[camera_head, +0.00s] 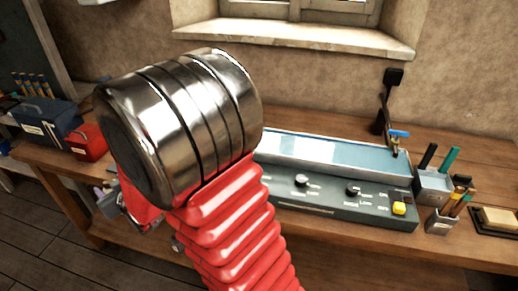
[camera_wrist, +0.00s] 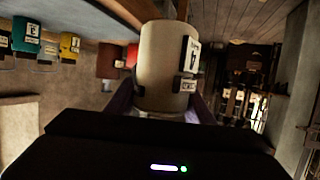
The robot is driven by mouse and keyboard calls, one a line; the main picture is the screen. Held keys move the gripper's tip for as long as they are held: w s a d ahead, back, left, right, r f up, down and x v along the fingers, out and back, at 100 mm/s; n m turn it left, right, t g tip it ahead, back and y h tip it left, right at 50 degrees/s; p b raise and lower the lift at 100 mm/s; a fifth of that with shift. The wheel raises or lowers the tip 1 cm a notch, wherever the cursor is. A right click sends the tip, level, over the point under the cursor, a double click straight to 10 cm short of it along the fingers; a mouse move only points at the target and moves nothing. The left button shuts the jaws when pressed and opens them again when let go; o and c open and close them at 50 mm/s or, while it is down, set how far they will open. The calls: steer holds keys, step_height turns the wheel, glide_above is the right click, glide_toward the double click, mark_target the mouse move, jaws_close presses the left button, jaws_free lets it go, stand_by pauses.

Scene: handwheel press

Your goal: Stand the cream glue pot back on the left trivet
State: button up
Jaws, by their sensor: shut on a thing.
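The cream glue pot (camera_wrist: 163,62) is in the wrist view, a pale cylinder with white labels on its right side. My gripper (camera_wrist: 165,105) is shut on it, with dark fingers on both sides of its lower part in the picture. I cannot tell from this view whether the pot is upright or tilted. In the head view my own arm covers the gripper and the pot. I cannot make out the left trivet in either view.
A wooden bench (camera_head: 478,248) runs below the window. It carries a grey console (camera_head: 325,200) with knobs, tool holders (camera_head: 433,186) at right, and a blue toolbox (camera_head: 48,128) and red box (camera_head: 88,141) at left. Several coloured containers (camera_wrist: 69,46) show in the wrist view.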

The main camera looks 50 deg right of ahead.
steer(key=d+r+m+h, duration=0.1)
steer(key=d+r, duration=0.3)
steer(key=d, duration=0.9)
steer(key=d+r+m+h, duration=0.1)
steer(key=d+r, duration=0.2)
steer(key=d, duration=0.9)
steer(key=s+d+r+m+h, duration=0.1)
steer(key=s+d+r, duration=0.1)
steer(key=s+d, duration=0.6)
steer(key=s+d+r+m+g+h, duration=0.1)
steer(key=s+d, duration=0.6)
steer(key=d, duration=0.8)
steer(key=shift+s+d+r+h, duration=0.25)
steer(key=shift+s+r+h, duration=0.1)
steer(key=shift+r+h, duration=0.15)
step_height(320, 180, down, 6)
steer(key=shift+f, duration=0.2)
steer(key=shift+f, duration=0.1)
steer(key=shift+f, duration=1.75)
